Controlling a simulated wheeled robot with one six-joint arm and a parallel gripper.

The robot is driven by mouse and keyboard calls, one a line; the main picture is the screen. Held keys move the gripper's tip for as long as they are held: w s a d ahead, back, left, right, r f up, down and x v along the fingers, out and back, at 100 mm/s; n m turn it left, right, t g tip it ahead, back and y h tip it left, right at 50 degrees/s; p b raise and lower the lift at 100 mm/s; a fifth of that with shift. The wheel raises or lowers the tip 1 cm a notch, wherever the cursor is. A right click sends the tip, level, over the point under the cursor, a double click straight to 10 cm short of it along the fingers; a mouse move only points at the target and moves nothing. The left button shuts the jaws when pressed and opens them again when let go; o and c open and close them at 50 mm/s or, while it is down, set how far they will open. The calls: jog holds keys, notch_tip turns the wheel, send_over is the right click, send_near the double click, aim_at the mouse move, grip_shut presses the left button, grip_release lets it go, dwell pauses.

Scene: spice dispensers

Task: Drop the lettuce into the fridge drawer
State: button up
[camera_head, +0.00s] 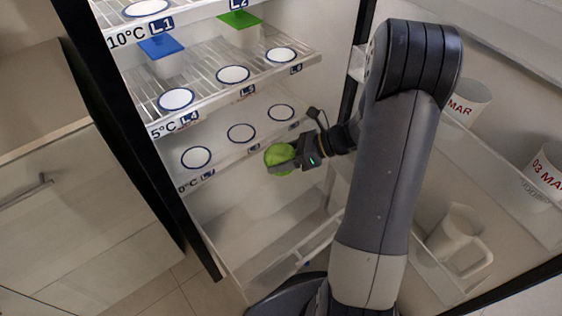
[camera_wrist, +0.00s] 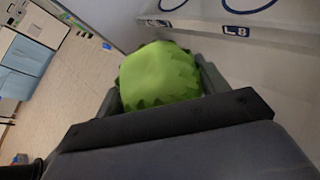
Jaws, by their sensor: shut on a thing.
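The lettuce (camera_head: 278,157) is a round bright green thing in the head view, held at the tip of my gripper (camera_head: 288,163). In the wrist view the lettuce (camera_wrist: 160,75) sits between the two fingers of my gripper (camera_wrist: 158,85), which is shut on it. My gripper reaches into the open fridge, just below the lowest marked shelf. The fridge drawer (camera_head: 316,238) seems to be the pale open space with a front rim at the bottom of the fridge, below the lettuce. My arm hides part of it.
Shelves with white round spots stand above, the lowest one (camera_head: 240,134) close to my gripper. The open door at right holds cups (camera_head: 466,101) and a white pitcher (camera_head: 455,234). Cabinets (camera_head: 70,190) stand left.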

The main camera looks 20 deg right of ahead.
aim_at(275, 149)
notch_tip(275, 149, down, 6)
jog(key=b, duration=0.6)
jog(key=shift+r, duration=0.1)
jog(key=o, duration=1.2)
jog(key=shift+c, duration=0.2)
jog(key=shift+r, duration=0.1)
notch_tip(275, 149, up, 10)
jog(key=p, duration=0.4)
